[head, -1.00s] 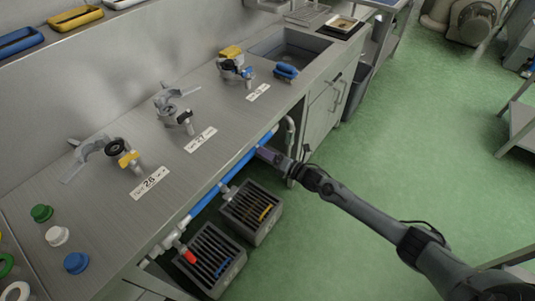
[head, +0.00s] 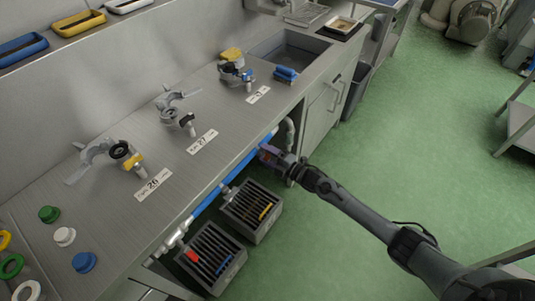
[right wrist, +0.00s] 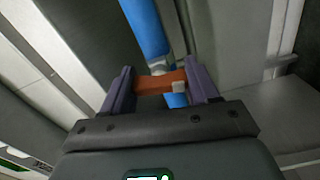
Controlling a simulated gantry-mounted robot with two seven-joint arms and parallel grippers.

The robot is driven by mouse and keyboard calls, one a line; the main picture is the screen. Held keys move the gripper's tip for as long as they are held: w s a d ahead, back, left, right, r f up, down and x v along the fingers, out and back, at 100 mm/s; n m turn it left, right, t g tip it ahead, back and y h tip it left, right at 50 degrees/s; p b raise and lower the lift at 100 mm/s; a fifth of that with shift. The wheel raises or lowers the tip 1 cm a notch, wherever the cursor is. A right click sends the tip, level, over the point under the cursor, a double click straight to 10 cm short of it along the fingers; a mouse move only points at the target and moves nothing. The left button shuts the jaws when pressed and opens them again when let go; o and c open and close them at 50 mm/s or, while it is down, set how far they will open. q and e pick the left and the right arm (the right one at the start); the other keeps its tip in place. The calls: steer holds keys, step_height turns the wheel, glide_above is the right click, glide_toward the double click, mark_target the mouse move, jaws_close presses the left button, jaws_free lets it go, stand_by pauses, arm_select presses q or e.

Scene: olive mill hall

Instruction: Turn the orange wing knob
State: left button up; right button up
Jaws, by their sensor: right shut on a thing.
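The orange wing knob (right wrist: 155,84) shows in the right wrist view as a flat orange bar across the blue pipe (right wrist: 147,27). My right gripper (right wrist: 160,70) has its two purple fingers at either end of the knob and is shut on it. In the head view my right gripper (head: 268,154) is under the front edge of the bench, at the blue pipe (head: 207,199). The knob is mostly hidden there by the fingers. My left gripper is not in view.
Clamped fittings and number labels stand on the steel bench (head: 115,195), with coloured caps at its left. Two dark slatted crates (head: 237,258) are on the floor below the pipe. A sink (head: 292,45) lies at the back. Green floor is open on the right.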

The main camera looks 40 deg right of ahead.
steer(key=m+p, duration=0.1)
steer(key=m, duration=0.2)
steer(key=shift+m, duration=0.4)
steer(key=m+p, duration=0.1)
steer(key=m, duration=0.3)
steer(key=shift+m, duration=0.3)
steer(key=m+p, duration=0.1)
steer(key=m, duration=0.3)
steer(key=shift+m, duration=1.8)
steer(key=o, duration=1.1)
steer(key=shift+c, duration=0.2)
steer(key=shift+s+p, duration=0.1)
steer(key=shift+p, duration=0.2)
